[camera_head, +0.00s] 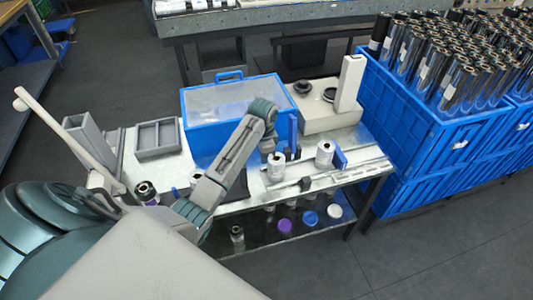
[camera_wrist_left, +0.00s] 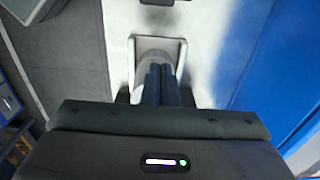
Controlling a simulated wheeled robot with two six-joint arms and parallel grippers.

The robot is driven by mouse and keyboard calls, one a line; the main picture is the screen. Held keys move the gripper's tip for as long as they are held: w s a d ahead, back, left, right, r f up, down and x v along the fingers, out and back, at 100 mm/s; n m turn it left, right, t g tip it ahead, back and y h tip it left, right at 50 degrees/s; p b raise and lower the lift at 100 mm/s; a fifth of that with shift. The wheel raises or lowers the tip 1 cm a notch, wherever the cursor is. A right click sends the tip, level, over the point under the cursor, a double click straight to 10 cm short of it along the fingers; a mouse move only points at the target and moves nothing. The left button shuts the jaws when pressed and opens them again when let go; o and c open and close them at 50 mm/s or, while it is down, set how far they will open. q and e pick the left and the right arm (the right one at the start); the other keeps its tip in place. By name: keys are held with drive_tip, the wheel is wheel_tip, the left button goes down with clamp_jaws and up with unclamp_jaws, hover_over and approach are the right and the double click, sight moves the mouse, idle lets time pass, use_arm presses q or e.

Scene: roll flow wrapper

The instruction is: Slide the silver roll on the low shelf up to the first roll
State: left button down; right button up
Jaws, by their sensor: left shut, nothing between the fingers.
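On the low shelf (camera_head: 262,248) under the table, a silver roll (camera_head: 237,236) stands near the left end, close to my arm. Further right on that shelf stand rolls with a purple end (camera_head: 285,226), a blue end (camera_head: 310,218) and a white end (camera_head: 335,211). I cannot tell which one is the first roll. My left gripper (camera_head: 268,146) is above the tabletop near the blue bin, partly hidden by its own arm, well above the shelf. In the left wrist view its fingers (camera_wrist_left: 164,72) are together and empty. My right gripper does not show.
A grey tray (camera_head: 157,138) is at left. Blue crates (camera_head: 405,125) full of rolls close off the right side. The floor in front is clear.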

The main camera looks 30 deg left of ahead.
use_arm(q)
wheel_tip(320, 180, down, 7)
drive_tip(key=shift+w+r+p, duration=0.1)
drive_tip(key=shift+p, duration=0.45)
drive_tip(key=shift+f, duration=0.25)
drive_tip(key=shift+s, duration=0.2)
drive_tip(key=w+d, duration=0.2)
drive_tip(key=w+d+b, duration=0.1)
drive_tip(key=w+d, duration=0.1)
drive_tip(key=w, duration=0.1)
drive_tip(key=w+d+b, duration=0.1)
drive_tip(key=w+d, duration=0.2)
drive_tip(key=shift+w+f, duration=0.1)
drive_tip(key=shift+w, duration=0.15)
